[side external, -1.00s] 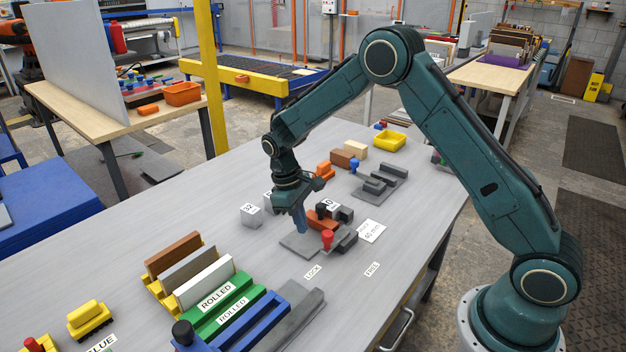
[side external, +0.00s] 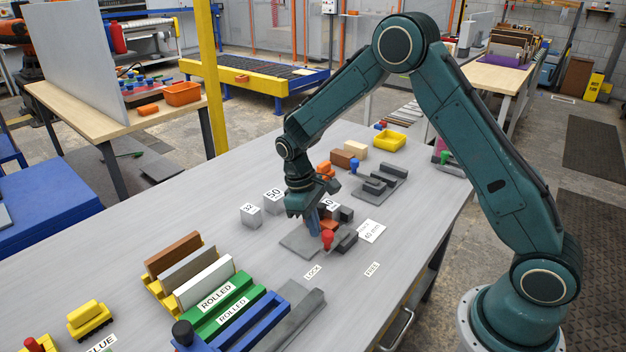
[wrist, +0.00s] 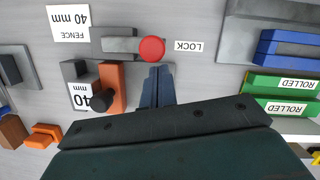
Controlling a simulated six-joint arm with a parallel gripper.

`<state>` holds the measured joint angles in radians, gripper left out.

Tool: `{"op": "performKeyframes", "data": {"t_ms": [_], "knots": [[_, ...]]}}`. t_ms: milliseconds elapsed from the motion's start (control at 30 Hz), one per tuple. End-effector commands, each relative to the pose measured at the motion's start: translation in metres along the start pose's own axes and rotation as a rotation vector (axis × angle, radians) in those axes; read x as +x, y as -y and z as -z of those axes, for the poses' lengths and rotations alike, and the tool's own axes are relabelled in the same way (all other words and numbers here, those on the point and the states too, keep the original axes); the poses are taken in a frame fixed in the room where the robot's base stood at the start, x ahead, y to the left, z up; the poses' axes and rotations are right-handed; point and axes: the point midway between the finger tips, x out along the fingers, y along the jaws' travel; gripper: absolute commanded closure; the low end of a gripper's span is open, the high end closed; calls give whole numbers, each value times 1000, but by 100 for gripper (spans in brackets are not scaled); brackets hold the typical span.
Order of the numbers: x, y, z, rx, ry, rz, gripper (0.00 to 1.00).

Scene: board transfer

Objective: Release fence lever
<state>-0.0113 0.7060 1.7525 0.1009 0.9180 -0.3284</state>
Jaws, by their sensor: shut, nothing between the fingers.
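The fence lever has a red knob (side external: 327,238) and stands at the front edge of a grey plate (side external: 297,244). In the wrist view, the red knob (wrist: 151,49) is beside the LOCK label (wrist: 189,46), at the end of a grey bar (wrist: 118,42). My gripper (side external: 314,228) is shut and empty, with its blue fingers pointing down just behind and left of the knob. In the wrist view, the fingertips (wrist: 158,70) are close to the knob; I cannot tell whether they touch it. The LOCK label (side external: 313,271) and FREE label (side external: 372,269) lie in front.
An orange block (wrist: 112,87) and a 40 mm gauge block (wrist: 80,94) are close beside my fingers. A fence 40 mm card (side external: 371,231) lies right. Grey blocks marked 32 (side external: 250,215) and 50 (side external: 274,201) stand left. Green rolled pieces (side external: 222,300) are at the front left.

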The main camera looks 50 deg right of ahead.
Motion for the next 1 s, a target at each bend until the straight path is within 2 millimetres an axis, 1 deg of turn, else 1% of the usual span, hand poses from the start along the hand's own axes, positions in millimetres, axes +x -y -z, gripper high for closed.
{"op": "performKeyframes", "data": {"t_ms": [667,867,1000], "knots": [[2,5,-7,-93,1,-23,100],[3,8,-12,-159,0,-41,100],[5,12,-19,-243,1,-61,100]]}}
